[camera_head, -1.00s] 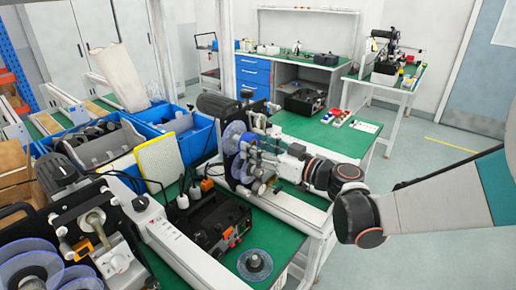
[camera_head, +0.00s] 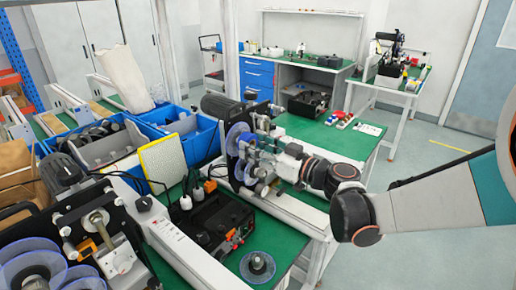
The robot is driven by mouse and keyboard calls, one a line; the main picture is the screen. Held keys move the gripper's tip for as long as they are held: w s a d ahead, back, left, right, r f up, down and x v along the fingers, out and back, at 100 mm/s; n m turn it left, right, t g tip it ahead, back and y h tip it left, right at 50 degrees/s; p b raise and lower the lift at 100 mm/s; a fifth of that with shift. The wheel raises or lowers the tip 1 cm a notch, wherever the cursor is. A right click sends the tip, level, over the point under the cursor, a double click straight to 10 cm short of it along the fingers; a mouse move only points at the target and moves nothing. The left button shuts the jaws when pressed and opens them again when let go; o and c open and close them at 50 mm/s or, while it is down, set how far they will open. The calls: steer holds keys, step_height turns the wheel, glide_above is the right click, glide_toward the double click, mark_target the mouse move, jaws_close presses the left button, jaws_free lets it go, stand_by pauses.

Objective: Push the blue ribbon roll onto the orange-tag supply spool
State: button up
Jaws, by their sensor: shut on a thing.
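A translucent blue ribbon roll (camera_head: 237,139) shows as a disc against the dark front of the coder in the middle. A second blue disc edge shows just below it, partly hidden by my gripper. My gripper (camera_head: 252,158) reaches in from the right, at the coder's front, and is shut on a blue roll. The fingers overlap the spools, so I cannot tell whether the held roll is around a spool or in front of it. A small orange piece (camera_head: 210,186) is left of the coder's base; I cannot make out which spool bears the orange tag.
A black box-like unit (camera_head: 215,222) and a clear disc with a dark hub (camera_head: 257,266) stand on the green bench. Another coder (camera_head: 95,235) is at the near left. Blue bins (camera_head: 200,140) are behind. Open floor lies at the right.

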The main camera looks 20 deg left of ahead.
steer(key=shift+x, duration=0.95)
stand_by(0.3)
steer(key=o, duration=1.1)
steer(key=s+d+f+m+h, duration=0.2)
steer(key=s+d+m+h, duration=0.2)
steer(key=s+d, duration=0.4)
steer(key=s+d+f+m+h, duration=0.2)
steer(key=s+d+m+h, duration=0.2)
steer(key=d, duration=1.4)
steer(key=s+d+f+m+h, duration=0.2)
steer(key=s+d+m+h, duration=0.3)
steer(key=s+d+h, duration=0.3)
steer(key=shift+s+d+f+h, duration=0.1)
steer(key=shift+s+d, duration=0.7)
steer(key=shift+d, duration=0.25)
steer(key=shift+s+d+f+h, duration=0.1)
steer(key=shift+s+d, duration=0.7)
steer(key=shift+d, duration=0.25)
steer(key=shift+s+d+h, duration=0.1)
steer(key=shift+s+d, duration=0.7)
steer(key=shift+d, duration=0.25)
